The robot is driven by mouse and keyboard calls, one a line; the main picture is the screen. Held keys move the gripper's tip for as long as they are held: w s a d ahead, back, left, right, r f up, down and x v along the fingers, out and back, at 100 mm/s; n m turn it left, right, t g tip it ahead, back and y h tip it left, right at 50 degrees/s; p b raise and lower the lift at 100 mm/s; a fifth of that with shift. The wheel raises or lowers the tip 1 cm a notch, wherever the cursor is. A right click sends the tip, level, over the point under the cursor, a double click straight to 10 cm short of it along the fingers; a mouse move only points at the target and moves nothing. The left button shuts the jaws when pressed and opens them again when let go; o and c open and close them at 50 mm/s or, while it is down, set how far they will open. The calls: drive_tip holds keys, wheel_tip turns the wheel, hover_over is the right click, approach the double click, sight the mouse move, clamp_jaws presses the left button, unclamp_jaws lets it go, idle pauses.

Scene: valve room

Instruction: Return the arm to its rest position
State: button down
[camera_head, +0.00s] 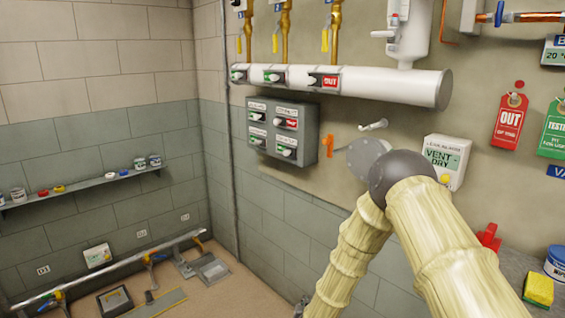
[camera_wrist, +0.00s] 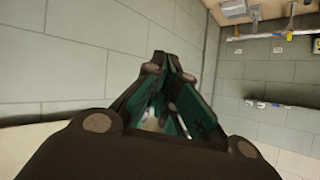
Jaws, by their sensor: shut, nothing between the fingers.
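My arm (camera_head: 436,240) shows at the lower right of the head view, with pale bamboo-like links folded at a dark elbow joint. One link runs down and left out of the bottom edge, so the gripper is not seen there. In the wrist view my gripper (camera_wrist: 168,64) points toward a grey block wall, with dark linkages and green inner faces. Its fingers are together and empty.
Behind the elbow, the wall carries a grey switch box (camera_head: 282,130), a white pipe (camera_head: 370,83) and a vent dryer box (camera_head: 445,160). A yellow sponge (camera_head: 538,289) lies at lower right. A shelf (camera_head: 85,184) with jars runs along the left wall.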

drive_tip(key=s+d+f+n+g, duration=0.1)
drive_tip(key=s+d+f+g, duration=0.2)
drive_tip(key=s, duration=0.6)
drive_tip(key=s+d+f+g, duration=0.1)
drive_tip(key=s+d+f, duration=0.2)
drive_tip(key=s+f, duration=0.4)
drive_tip(key=s+d+f+n+g, duration=0.1)
drive_tip(key=s+d+f+g, duration=0.15)
drive_tip(key=s, duration=0.75)
drive_tip(key=s+d+g, duration=0.2)
drive_tip(key=s+d, duration=0.1)
drive_tip(key=s, duration=0.9)
drive_tip(key=s+d+g, duration=0.3)
drive_tip(key=s, duration=1)
drive_tip(key=shift+d+f+g+y, duration=0.3)
drive_tip(key=shift+f+g, duration=0.05)
drive_tip(key=c, duration=2.2)
unclamp_jaws()
